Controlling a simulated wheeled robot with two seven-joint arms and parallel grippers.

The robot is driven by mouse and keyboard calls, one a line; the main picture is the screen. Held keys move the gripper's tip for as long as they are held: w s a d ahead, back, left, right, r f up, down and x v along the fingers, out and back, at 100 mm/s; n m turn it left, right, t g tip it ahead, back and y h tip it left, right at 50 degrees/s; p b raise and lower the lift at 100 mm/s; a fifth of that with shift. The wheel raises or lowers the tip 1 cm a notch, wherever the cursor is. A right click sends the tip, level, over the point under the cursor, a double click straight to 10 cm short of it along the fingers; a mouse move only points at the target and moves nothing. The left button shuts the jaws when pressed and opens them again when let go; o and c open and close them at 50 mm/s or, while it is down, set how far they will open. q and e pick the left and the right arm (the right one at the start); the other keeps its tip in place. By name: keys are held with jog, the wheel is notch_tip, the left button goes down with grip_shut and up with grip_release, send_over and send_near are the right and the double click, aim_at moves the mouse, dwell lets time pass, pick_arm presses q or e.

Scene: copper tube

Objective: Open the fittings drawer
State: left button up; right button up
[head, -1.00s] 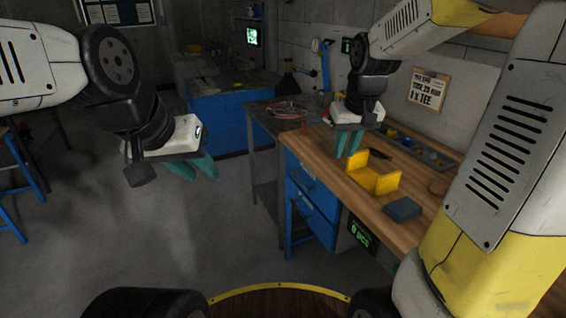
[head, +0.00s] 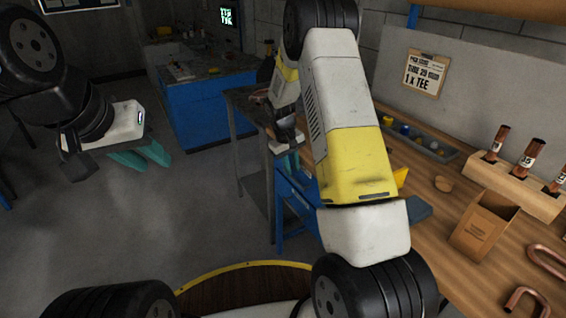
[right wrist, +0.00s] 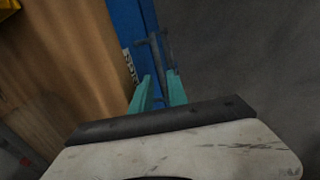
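The blue drawer unit (head: 292,205) under the wooden workbench is mostly hidden behind my right arm in the head view. In the right wrist view its blue front (right wrist: 127,22) carries a grey bar handle (right wrist: 158,52) and a partly visible white label. My right gripper (right wrist: 160,78) has its two teal fingers apart, with the handle just ahead of and between the tips. I cannot tell whether they touch it. My left gripper (head: 148,160) is open and empty in the air over the floor at the left.
The wooden bench top (head: 440,220) holds a cardboard box (head: 484,222), a rack of copper tubes (head: 520,185) and a parts tray (head: 425,143). A grey metal table (head: 245,110) stands beyond the drawers. The floor at the left is clear.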

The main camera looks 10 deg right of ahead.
aim_at(294, 179)
jog(key=shift+w+d+f, duration=0.1)
jog(key=shift+d+f, duration=0.1)
jog(key=shift+f, duration=0.85)
jog(key=shift+d+f, duration=0.2)
jog(key=shift+f, duration=0.8)
grip_shut()
